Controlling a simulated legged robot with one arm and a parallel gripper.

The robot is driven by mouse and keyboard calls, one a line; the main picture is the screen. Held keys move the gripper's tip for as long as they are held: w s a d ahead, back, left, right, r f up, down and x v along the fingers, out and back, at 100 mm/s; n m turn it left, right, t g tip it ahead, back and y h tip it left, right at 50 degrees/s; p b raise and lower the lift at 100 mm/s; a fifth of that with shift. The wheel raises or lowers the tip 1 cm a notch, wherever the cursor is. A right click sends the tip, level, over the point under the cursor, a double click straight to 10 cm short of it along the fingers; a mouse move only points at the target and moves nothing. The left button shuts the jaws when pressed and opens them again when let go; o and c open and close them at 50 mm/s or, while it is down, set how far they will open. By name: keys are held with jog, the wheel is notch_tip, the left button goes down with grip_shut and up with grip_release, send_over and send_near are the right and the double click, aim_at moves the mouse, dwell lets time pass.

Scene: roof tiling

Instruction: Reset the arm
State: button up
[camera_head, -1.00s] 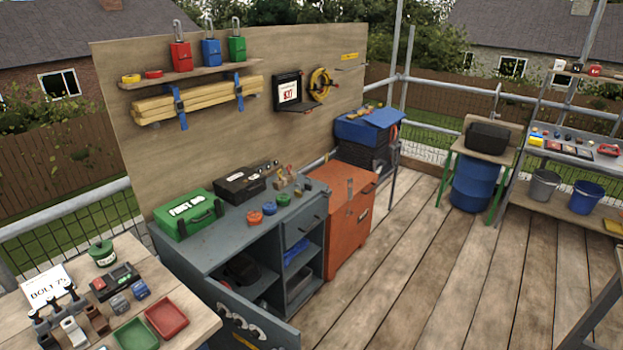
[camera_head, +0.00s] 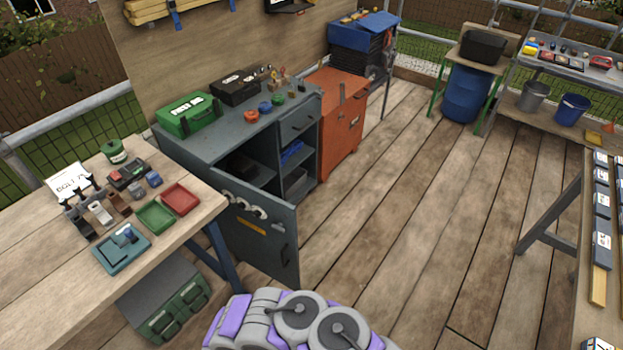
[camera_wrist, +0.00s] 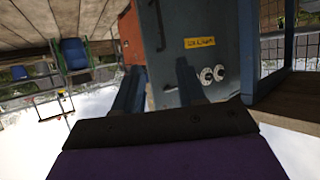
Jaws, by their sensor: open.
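My arm shows at the bottom middle of the head view as purple and grey links, above the plank floor and near the open cabinet door (camera_head: 255,235). My gripper (camera_wrist: 160,72) shows in the wrist view with two dark blue fingers spread apart. Nothing is seen between the fingers. Beyond them is the grey-blue door (camera_wrist: 185,25) with a yellow label, a handle and white rings; the wrist picture looks upside down. The gripper itself is not visible in the head view.
A workbench (camera_head: 185,220) with trays and small tools stands left. The grey cabinet (camera_head: 225,143) has its door swung out. An orange cabinet (camera_head: 345,125) stands beside it. A trestle table (camera_head: 590,270) is at the right. The plank floor (camera_head: 430,190) between is clear.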

jog(key=w+d+r+m+g+h, duration=0.1)
jog(key=w+d+r+m+g, duration=0.15)
jog(key=w+r, duration=0.95)
jog(key=w+d+r+g, duration=0.1)
jog(key=d+r+g, duration=0.1)
jog(key=d+r, duration=0.45)
jog(key=w+d+r+g, duration=0.2)
jog(key=d+r+g, duration=0.1)
jog(key=r, duration=0.6)
jog(key=s+d+r+g, duration=0.2)
jog(key=s+d+r, duration=0.3)
jog(key=r, duration=0.4)
jog(key=s+d+r+g, duration=0.1)
jog(key=s+r, duration=0.4)
jog(key=s, duration=0.6)
jog(key=s+d+r+n+g, duration=0.1)
jog(key=s+d+r, duration=0.3)
jog(key=s, duration=0.7)
jog(key=s+d+r+n+g, duration=0.1)
jog(key=s+d+r+g, duration=0.2)
jog(key=s+r, duration=0.4)
jog(key=s, duration=0.4)
jog(key=shift+s+d+r+y, duration=0.2)
jog(key=shift+s+r+y, duration=0.1)
jog(key=shift+s, duration=0.05)
